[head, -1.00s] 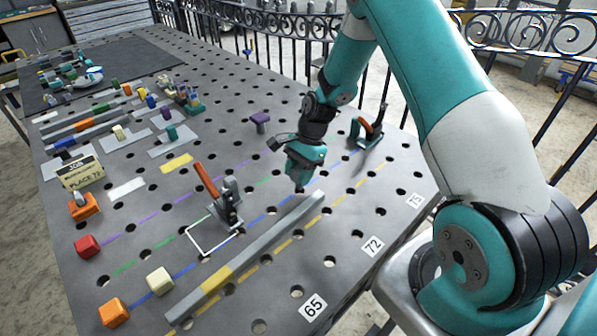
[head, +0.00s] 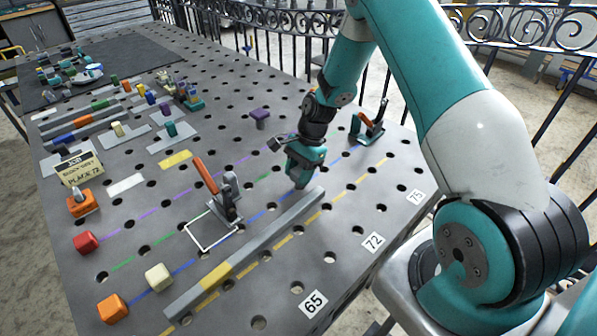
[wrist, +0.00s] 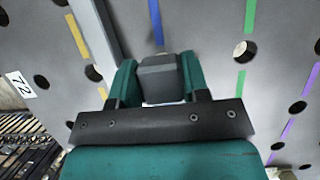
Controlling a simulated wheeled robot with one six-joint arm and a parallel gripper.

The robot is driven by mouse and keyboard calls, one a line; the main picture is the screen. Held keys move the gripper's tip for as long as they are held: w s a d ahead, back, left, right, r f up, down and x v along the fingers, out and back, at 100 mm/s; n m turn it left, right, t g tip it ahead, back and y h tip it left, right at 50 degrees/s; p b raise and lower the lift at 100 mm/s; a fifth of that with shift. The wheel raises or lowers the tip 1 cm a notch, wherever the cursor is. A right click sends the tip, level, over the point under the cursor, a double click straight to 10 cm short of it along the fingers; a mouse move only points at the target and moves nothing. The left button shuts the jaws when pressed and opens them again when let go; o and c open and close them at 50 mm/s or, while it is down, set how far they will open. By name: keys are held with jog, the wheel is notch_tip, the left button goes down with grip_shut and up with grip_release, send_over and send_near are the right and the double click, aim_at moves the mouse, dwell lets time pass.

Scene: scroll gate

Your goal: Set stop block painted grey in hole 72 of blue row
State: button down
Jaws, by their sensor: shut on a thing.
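My gripper (head: 300,180) is low over the perforated table, at the blue line (head: 250,220), beside the far end of the long grey bar. In the wrist view its teal fingers are shut on the grey stop block (wrist: 160,77), with the blue line running up to it. The block's lower end and any hole under it are hidden, so I cannot tell whether it sits in a hole.
The grey bar (head: 285,223) with a yellow section lies beside the blue line. Toggle clamps with orange handles stand left (head: 226,200) and right (head: 369,128) of my gripper. A purple-topped peg (head: 260,117) stands behind. Orange, cream and red blocks are at front left.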

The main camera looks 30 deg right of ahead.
jog(key=shift+f+b, duration=0.6)
jog(key=shift+f, duration=0.6)
jog(key=c, duration=0.5)
grip_release()
